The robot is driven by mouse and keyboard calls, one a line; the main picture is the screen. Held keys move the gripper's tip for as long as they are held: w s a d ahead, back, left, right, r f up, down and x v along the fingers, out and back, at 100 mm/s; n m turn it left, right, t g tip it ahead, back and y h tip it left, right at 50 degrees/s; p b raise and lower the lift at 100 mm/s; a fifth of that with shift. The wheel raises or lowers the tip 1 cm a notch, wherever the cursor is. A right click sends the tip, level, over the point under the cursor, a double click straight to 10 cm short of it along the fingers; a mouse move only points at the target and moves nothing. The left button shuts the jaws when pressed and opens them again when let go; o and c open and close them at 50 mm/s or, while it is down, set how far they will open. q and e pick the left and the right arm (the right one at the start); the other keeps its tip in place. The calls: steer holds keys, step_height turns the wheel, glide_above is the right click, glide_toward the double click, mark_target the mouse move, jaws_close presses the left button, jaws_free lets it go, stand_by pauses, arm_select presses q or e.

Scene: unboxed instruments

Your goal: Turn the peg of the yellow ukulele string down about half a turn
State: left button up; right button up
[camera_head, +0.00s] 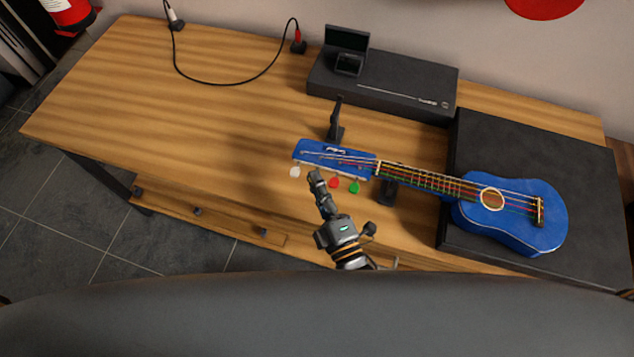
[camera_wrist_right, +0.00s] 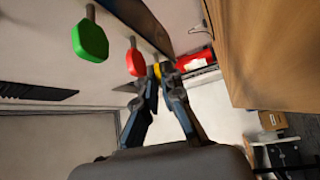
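The blue ukulele (camera_head: 515,215) lies with its body on a black case and its headstock (camera_head: 320,152) held out to the left. A white peg (camera_head: 295,172), a red peg (camera_head: 334,183) and a green peg (camera_head: 354,187) show along the headstock's near edge. My right gripper (camera_head: 314,178) reaches up between the white and red pegs and hides the yellow one there. In the right wrist view, the yellow peg (camera_wrist_right: 157,70) shows as a small patch between my right fingertips (camera_wrist_right: 158,76), which close on it from both sides. The red peg (camera_wrist_right: 136,62) and green peg (camera_wrist_right: 90,41) are beside them. My left gripper is not in view.
A black stand (camera_head: 336,122) rises just behind the headstock, and another support (camera_head: 388,190) is under the neck. A dark tuner box (camera_head: 395,84) stands at the back, with a black cable (camera_head: 235,83) to its left.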

steer(key=o, duration=0.4)
steer(key=shift+c, duration=0.2)
steer(key=v, duration=1.2)
